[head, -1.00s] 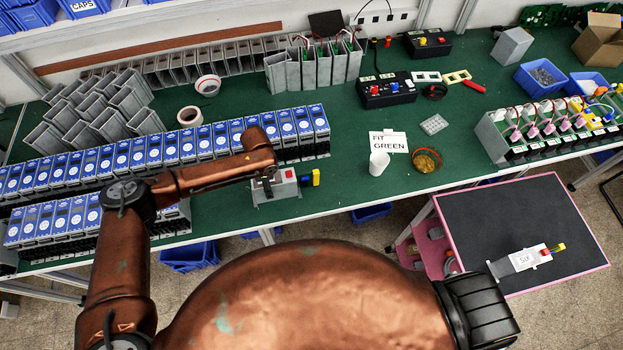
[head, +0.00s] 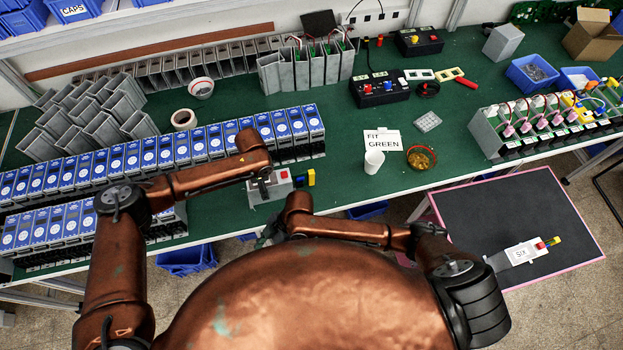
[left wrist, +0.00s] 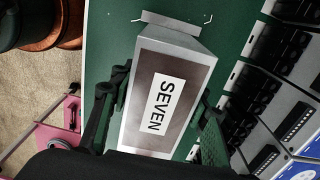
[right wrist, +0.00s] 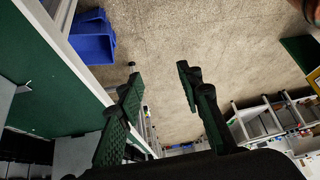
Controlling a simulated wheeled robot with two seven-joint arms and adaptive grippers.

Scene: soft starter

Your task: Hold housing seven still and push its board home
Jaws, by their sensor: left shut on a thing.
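My left gripper (left wrist: 161,92) is shut on the housing, one finger on each side. The board inside cannot be made out. My right gripper (right wrist: 158,72) is open and empty, its fingers wide apart. In the head view it is low beside the table's front edge, just in front of the housing, partly hidden by my body.
Rows of blue-fronted units (head: 150,153) stand left of the housing. A white cup (head: 374,162), an orange dish (head: 421,158) and a FIT GREEN card (head: 382,140) lie to the right. A housing marked SIX (head: 522,252) lies on a black mat (head: 500,205).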

